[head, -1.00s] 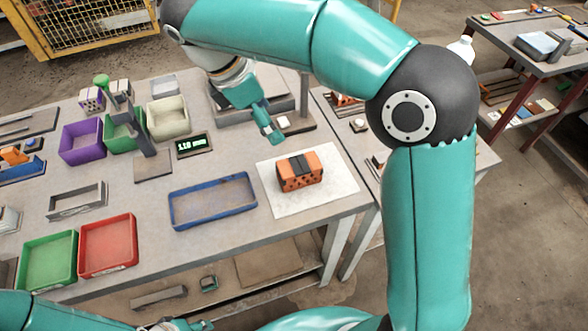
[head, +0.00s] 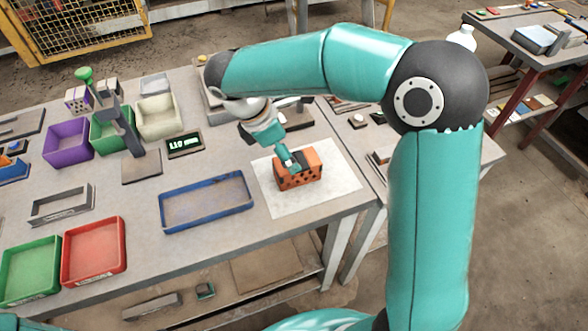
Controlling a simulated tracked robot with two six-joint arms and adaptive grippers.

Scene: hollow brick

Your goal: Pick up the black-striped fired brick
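The orange fired brick (head: 312,173) with holes in its side and a black stripe across its top lies on a white sheet (head: 338,192) near the table's right end. My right gripper (head: 289,167) points down at the brick's top left part and covers some of the stripe. Its fingertips overlap the brick in the head view; I cannot tell whether they touch or grip it. My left gripper is not in view.
A blue tray (head: 206,226) stands left of the sheet. Red (head: 121,268), green (head: 12,300), purple (head: 47,156) and cream (head: 178,135) bins stand farther left. A display (head: 185,152) and a stand with a green knob (head: 84,73) are behind.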

